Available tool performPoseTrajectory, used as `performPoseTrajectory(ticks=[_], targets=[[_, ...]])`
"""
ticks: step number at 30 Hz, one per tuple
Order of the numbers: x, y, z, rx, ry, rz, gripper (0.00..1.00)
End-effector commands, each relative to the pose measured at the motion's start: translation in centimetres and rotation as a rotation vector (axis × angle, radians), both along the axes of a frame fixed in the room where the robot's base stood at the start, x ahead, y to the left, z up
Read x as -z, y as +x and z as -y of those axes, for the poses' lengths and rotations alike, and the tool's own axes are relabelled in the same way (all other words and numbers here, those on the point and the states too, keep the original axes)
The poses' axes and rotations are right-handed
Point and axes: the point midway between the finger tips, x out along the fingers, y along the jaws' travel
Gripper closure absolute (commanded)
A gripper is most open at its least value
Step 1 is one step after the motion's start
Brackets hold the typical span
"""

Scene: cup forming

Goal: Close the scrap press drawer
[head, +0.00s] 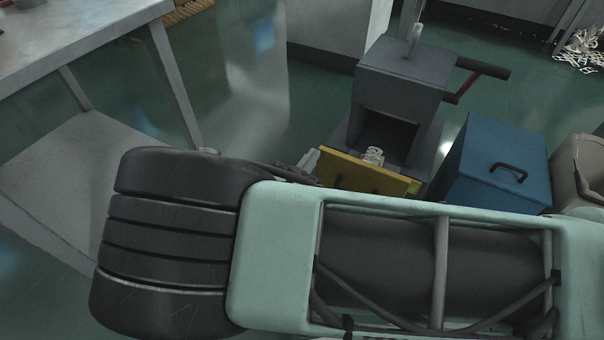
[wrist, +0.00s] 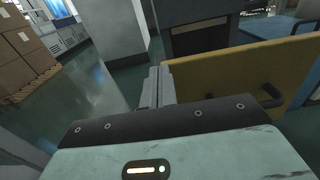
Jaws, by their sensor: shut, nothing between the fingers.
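The scrap press (head: 402,80) is a dark grey box with an open front, a post on top and a red and black lever at its right. Its drawer stands out from the opening, with a yellow front panel (head: 352,173) and a pale scrap piece (head: 374,154) showing just behind it. My arm hides the panel's lower part. My gripper (head: 310,160) is at the panel's left end. In the wrist view my gripper (wrist: 157,84) is shut and empty, beside the left edge of the yellow panel (wrist: 232,78); I cannot tell whether they touch. The panel's dark handle (wrist: 269,97) is to the right.
A blue lidded box (head: 492,165) stands right of the press, with a beige bin (head: 573,165) beyond it. A grey table (head: 75,35) with a lower shelf is at the left. Stacked cartons (wrist: 22,50) stand far left in the wrist view. Green floor lies open between.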

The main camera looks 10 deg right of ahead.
Motion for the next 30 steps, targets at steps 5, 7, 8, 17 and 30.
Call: performPoseTrajectory(ticks=[5, 7, 8, 17, 30], targets=[[0.0, 0.5, 0.4, 0.001, 0.001, -0.001, 1.00], [0.0, 0.5, 0.4, 0.001, 0.001, -0.001, 1.00], [0.0, 0.5, 0.4, 0.001, 0.001, -0.001, 1.00], [-0.1, 0.8, 0.7, 0.002, -0.001, -0.001, 1.00], [-0.4, 6.8, 5.6, 0.005, -0.004, -0.001, 1.00]])
